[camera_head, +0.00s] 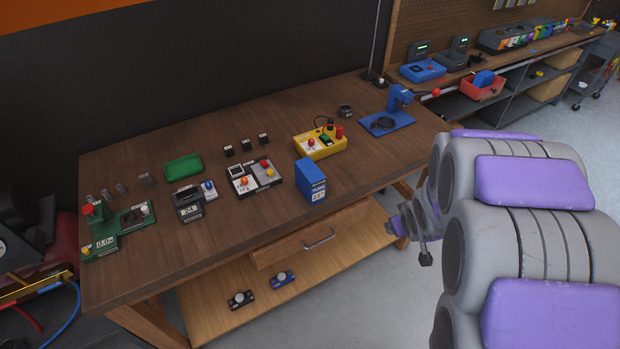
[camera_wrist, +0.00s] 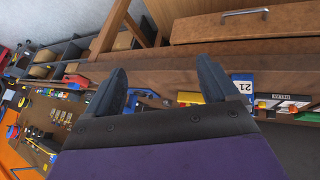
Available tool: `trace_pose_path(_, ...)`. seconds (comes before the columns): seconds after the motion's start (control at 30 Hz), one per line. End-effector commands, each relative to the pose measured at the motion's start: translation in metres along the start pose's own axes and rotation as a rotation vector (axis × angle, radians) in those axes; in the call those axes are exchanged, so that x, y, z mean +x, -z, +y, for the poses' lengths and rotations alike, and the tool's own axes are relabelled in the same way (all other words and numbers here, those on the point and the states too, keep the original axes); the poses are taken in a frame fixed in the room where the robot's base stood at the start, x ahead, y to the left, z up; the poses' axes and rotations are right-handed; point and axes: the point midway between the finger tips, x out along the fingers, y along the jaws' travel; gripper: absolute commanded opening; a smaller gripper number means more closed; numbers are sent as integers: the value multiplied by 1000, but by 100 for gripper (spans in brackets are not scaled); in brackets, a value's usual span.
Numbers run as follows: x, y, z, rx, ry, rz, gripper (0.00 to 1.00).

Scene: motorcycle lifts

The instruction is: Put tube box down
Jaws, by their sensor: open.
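The tube box is a blue carton (camera_head: 311,180) with a white label, standing upright on the wooden workbench (camera_head: 240,222) near its front edge. In the wrist view it shows partly, as a blue and white piece (camera_wrist: 243,86) just right of the right finger, which may hide some of it. My gripper (camera_wrist: 163,75) is open, its two dark fingers apart with nothing held between them. In the head view my arm is at the right, off the bench's front right side, apart from the box; the fingers cannot be made out there.
A black-and-white device (camera_head: 256,178) stands left of the box, a yellow control box (camera_head: 320,142) behind it, and a blue stand (camera_head: 386,122) at the back right. Green devices are at the far left. Bare tabletop lies right of the box. A drawer (camera_head: 312,241) is below.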

Motion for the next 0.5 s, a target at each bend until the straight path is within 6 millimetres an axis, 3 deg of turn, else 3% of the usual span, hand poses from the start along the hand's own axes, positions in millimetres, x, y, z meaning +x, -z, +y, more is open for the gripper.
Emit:
trace_pose_path(0.23, 56, 32, -29, -101, 90, 254, 87)
trace_pose_path(0.5, 80, 58, -82, -107, 225, 575, 87)
